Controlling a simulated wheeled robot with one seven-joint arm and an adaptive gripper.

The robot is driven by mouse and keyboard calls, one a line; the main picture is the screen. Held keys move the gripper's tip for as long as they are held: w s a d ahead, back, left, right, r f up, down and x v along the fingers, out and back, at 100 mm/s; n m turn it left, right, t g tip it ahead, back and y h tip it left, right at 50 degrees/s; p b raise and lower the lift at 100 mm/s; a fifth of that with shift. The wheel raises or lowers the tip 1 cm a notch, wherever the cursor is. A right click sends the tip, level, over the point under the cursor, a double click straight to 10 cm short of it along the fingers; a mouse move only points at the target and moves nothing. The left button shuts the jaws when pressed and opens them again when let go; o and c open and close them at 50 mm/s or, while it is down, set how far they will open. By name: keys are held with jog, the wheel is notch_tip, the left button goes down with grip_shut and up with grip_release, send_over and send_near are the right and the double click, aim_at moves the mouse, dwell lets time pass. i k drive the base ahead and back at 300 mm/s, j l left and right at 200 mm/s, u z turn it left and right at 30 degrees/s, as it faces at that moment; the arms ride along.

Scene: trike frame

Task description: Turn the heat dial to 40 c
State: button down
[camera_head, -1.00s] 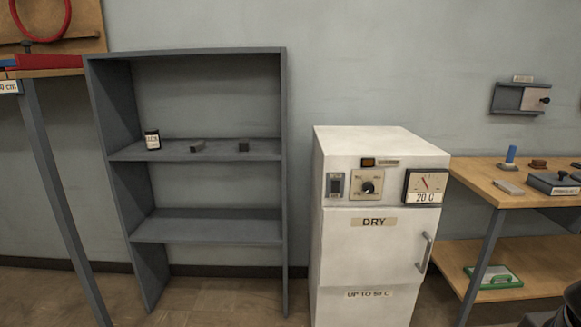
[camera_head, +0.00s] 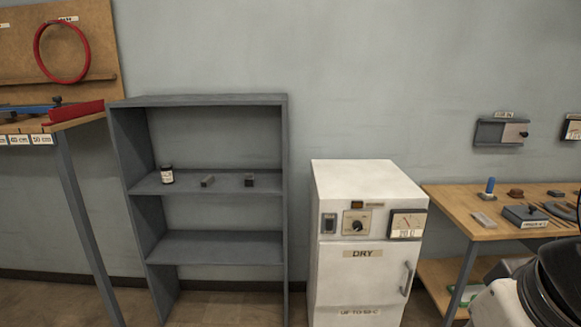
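The heat dial (camera_head: 357,226) is a small dark round knob on a pale plate, high on the front of a white drying cabinet (camera_head: 330,277) labelled DRY. The dial's pointer and scale marks are too small to read. To its right is a square meter (camera_head: 407,225) with a needle and a small number label, blurred now. To its left is a dark switch (camera_head: 329,223). The cabinet door is shut, with a handle on its right. Dark and white parts at the lower right edge seem to be my own arm. My gripper cannot be made out.
A grey shelf unit (camera_head: 116,150) with a jar (camera_head: 167,174) and two small blocks stands left of the cabinet. A wooden workbench (camera_head: 456,203) with several tools stands close on its right. A bench with a red ring (camera_head: 88,54) above it is at far left.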

aim_at(357, 225)
jog(key=i+j+u, duration=0.2)
jog(key=i+j, duration=0.15)
jog(key=j, duration=0.2)
jog(key=i+j+u, duration=0.25)
jog(key=j, duration=0.25)
jog(key=i+j, duration=0.05)
jog(key=i, duration=0.05)
